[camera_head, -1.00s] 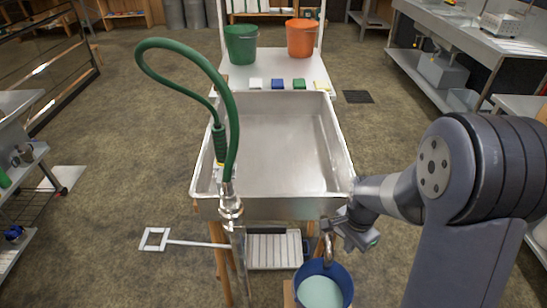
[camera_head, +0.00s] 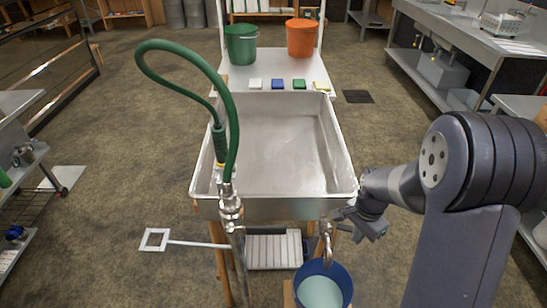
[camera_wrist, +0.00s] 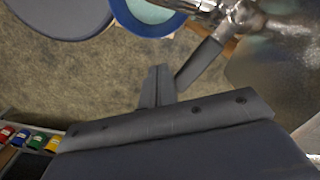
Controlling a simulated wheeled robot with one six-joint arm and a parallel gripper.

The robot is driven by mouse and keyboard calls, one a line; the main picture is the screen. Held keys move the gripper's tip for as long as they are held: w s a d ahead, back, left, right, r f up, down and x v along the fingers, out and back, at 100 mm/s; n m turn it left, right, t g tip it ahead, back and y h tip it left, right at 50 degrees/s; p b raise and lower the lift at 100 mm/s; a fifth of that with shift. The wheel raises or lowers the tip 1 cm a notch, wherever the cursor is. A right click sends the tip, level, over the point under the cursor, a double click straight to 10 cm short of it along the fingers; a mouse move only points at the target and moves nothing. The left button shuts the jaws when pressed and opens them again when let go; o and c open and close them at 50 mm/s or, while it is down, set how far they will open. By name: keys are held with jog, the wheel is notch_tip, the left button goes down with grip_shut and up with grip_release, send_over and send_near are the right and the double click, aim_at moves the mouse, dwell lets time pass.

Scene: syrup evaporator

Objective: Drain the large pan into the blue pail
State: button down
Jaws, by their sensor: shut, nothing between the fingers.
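The large pan (camera_head: 270,207) is a wide steel basin on wooden legs in the head view; its inside looks bare and shiny, and any thin liquid left cannot be told. A metal tap (camera_head: 327,238) hangs below its front right edge. The blue pail (camera_head: 347,276) stands under the tap and holds pale liquid (camera_head: 320,293); part of it shows in the wrist view (camera_wrist: 148,28). My gripper (camera_head: 350,214) is beside the tap, right of it. In the wrist view its fingers (camera_wrist: 155,86) are together and empty, with a dark bar (camera_wrist: 199,66) close beside them.
A green hose (camera_head: 190,50) arches up from a metal fitting (camera_head: 230,208) at the pan's front left. Green (camera_head: 240,45) and orange (camera_head: 302,38) pails stand on the table behind the pan. A white long-handled tool (camera_head: 190,243) sticks out left. Floor to the left is open.

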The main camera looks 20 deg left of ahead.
jog(key=shift+w+d, duration=0.25)
jog(key=shift+w, duration=0.85)
jog(key=shift+w, duration=0.35)
notch_tip(320, 180, up, 9)
jog(key=s+p, duration=0.2)
jog(key=p, duration=0.4)
jog(key=shift+d+p, duration=0.25)
jog(key=shift+p, duration=0.05)
jog(key=shift+f, duration=0.1)
jog(key=f+b, duration=0.2)
jog(key=f, duration=0.1)
jog(key=w+f+b, duration=0.1)
jog(key=f+b, duration=0.1)
jog(key=f, duration=0.1)
jog(key=w+f+b, duration=0.1)
jog(key=f+b, duration=0.1)
jog(key=f, duration=0.1)
jog(key=shift+a, duration=0.3)
jog(key=shift+s, duration=0.1)
